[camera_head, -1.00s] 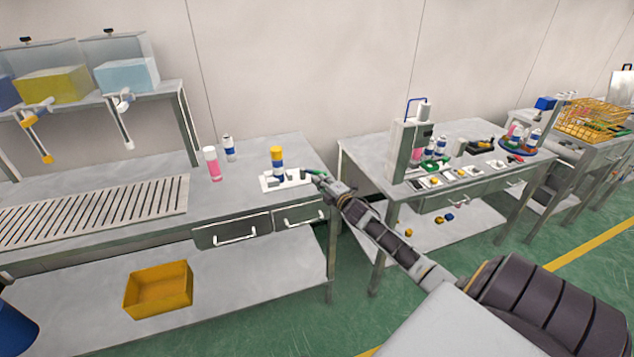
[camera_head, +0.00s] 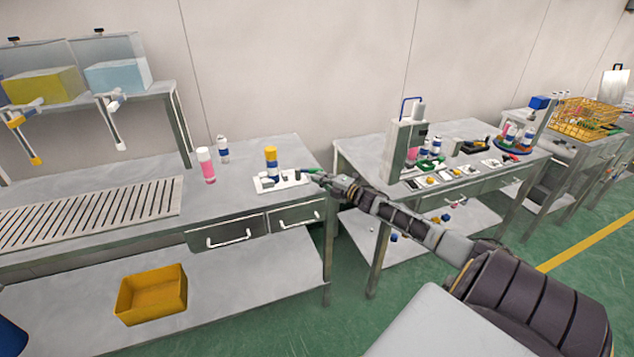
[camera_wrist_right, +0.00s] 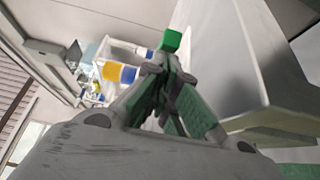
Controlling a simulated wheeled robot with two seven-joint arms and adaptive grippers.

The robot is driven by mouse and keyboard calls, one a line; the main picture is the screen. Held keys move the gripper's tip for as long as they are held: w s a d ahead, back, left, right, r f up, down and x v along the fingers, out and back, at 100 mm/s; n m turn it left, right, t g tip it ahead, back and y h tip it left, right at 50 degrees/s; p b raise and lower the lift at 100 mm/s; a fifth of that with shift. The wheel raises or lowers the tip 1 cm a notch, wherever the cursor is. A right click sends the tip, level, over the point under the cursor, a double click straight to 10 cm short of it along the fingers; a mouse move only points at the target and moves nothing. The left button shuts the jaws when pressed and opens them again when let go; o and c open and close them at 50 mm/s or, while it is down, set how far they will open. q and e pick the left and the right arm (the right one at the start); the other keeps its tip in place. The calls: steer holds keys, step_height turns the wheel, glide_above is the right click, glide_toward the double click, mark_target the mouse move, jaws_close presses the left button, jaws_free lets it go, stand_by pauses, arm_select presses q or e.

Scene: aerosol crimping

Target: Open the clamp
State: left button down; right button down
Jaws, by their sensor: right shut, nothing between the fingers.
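The clamp (camera_head: 283,182) is a white fixture on the left table, near that table's right end. A can with a yellow top and blue band (camera_head: 271,161) stands upright in it; the can also shows in the right wrist view (camera_wrist_right: 118,73). A bright green handle tip (camera_wrist_right: 171,40) shows just beyond my right fingertips. My right gripper (camera_head: 315,174) is at the clamp's right side, with its fingers (camera_wrist_right: 170,70) shut and nothing held between them. Whether the fingers touch the handle cannot be told. My left gripper is out of view.
A pink-and-white can (camera_head: 206,166) and a white-and-blue can (camera_head: 223,150) stand left of the clamp. A yellow bin (camera_head: 152,296) sits on the lower shelf. The second table (camera_head: 455,134) to the right holds a press (camera_head: 405,145) and several small parts.

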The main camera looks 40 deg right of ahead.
steer(key=shift+w+d+n+y+b, duration=0.1)
steer(key=shift+d+n+y+b, duration=0.2)
steer(key=shift+n+y+b, duration=0.1)
steer(key=shift+w+d+n+y+b, duration=0.1)
steer(key=shift+d+n+y+b, duration=0.15)
steer(key=shift+y+b, duration=0.2)
steer(key=shift+y, duration=0.35)
steer(key=shift+w+d+n+g+y+b, duration=0.35)
steer(key=shift+d+n+g+y+b, duration=0.3)
steer(key=shift+b, duration=0.35)
steer(key=shift+w+d+t+b, duration=0.1)
steer(key=shift+t+b, duration=0.15)
steer(key=shift+b, duration=0.05)
steer(key=shift+w+d+b, duration=0.45)
steer(key=shift+d+b, duration=0.05)
steer(key=shift+d+r, duration=0.15)
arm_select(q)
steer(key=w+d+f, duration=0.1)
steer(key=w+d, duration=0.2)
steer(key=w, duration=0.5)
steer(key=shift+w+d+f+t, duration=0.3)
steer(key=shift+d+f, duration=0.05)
